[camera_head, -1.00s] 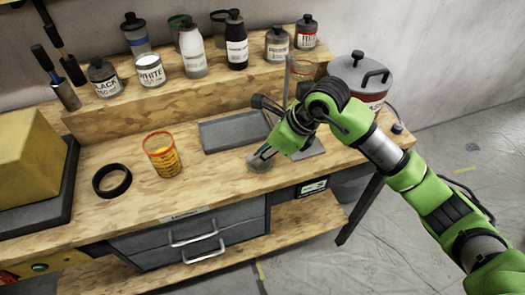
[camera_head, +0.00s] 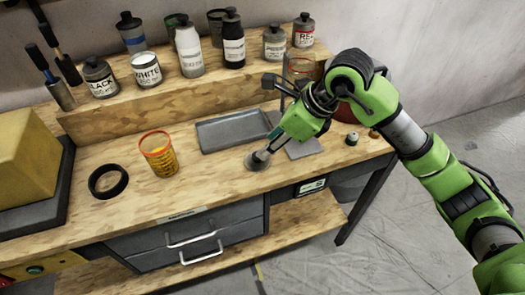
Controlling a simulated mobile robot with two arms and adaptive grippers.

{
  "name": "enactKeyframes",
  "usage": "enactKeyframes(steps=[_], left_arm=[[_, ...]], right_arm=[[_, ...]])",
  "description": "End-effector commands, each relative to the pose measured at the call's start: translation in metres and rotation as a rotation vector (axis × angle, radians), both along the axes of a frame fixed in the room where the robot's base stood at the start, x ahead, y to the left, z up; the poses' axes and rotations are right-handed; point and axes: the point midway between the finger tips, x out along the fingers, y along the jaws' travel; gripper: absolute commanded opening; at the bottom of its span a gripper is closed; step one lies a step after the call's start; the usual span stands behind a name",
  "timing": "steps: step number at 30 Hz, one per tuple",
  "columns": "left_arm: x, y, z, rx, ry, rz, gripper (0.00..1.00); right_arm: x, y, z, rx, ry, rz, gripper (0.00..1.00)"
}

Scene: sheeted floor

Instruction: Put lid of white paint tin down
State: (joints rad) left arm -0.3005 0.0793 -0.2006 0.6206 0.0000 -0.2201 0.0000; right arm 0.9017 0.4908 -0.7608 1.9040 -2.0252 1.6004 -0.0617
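The white paint tin (camera_head: 147,72) stands on the raised back shelf, its label reading WHITE. Its top shows a pale, open surface with no lid on it. A grey round lid (camera_head: 254,164) lies on or just at the worktop, near the front edge. My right gripper (camera_head: 269,150) is directly at the lid, pointing down to the left. Its fingers are small and partly hidden, so I cannot tell whether they still grip the lid's knob. My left gripper is not in view.
A grey tray (camera_head: 232,130) lies behind the lid. An orange-rimmed cup (camera_head: 159,155) and a black ring (camera_head: 108,182) stand to the left. Other paint tins, such as the black paint tin (camera_head: 100,80), line the shelf. Bare worktop (camera_head: 208,178) lies between cup and lid.

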Motion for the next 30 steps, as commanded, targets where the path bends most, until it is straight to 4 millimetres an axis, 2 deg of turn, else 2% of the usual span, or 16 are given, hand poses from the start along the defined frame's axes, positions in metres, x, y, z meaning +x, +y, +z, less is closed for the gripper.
enactKeyframes(steps=[6, 12, 30], left_arm=[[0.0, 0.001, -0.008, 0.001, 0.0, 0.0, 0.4], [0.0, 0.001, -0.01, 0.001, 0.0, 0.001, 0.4], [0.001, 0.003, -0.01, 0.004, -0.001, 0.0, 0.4]], right_arm=[[-0.009, -0.019, 0.036, 0.0, -0.003, -0.001, 0.36], [-0.014, -0.027, 0.052, -0.001, -0.001, 0.0, 0.36], [-0.015, -0.027, 0.053, 0.0, 0.001, 0.0, 0.36]])
